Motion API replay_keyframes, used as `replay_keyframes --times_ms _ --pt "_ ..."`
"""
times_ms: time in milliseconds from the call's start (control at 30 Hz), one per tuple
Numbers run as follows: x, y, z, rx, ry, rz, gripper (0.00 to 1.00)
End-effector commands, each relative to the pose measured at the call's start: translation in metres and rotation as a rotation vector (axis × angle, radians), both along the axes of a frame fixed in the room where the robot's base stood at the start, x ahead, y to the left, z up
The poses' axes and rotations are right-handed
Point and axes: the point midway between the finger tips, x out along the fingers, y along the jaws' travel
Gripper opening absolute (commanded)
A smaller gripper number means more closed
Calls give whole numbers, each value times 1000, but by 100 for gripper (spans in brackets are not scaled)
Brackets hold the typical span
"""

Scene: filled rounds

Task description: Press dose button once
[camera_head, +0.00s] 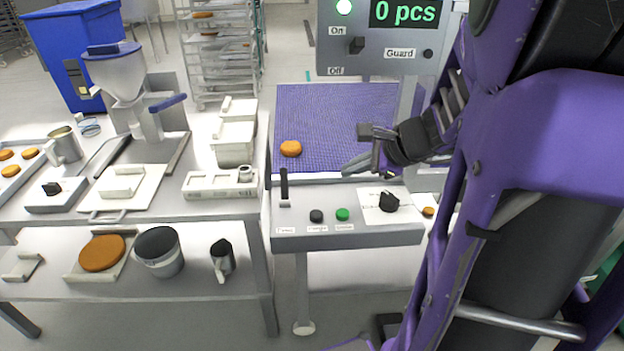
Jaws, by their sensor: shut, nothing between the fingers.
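A grey control panel (375,236) stands at the front of the machine. It carries a black button (316,216) and a green button (342,214) side by side. Small labels sit below them, too small to read surely; the one under the green button looks like "Dose". My gripper (352,170) is shut and empty, above and behind the panel near the front edge of the purple mesh belt. It is apart from both buttons, up and to the right of the green one. Both buttons are in clear view.
A black lever (284,187) rises at the panel's left, and a black knob (389,201) sits at its right. An orange round (291,148) lies on the belt (325,110).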

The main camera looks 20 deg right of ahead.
Motion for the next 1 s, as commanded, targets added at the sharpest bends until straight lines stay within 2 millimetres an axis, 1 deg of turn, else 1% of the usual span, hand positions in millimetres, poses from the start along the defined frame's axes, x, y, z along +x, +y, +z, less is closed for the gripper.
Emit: replay_keyframes --times_ms 167,500,633,800,1000 --pt "0 0 -16 1 1 -1 0" --pt "0 0 -64 0 2 -1 0" --pt "0 0 -78 1 2 -1 0" --pt "0 0 -86 -1 0 -1 0" --pt "0 0 -86 -1 0 -1 0"
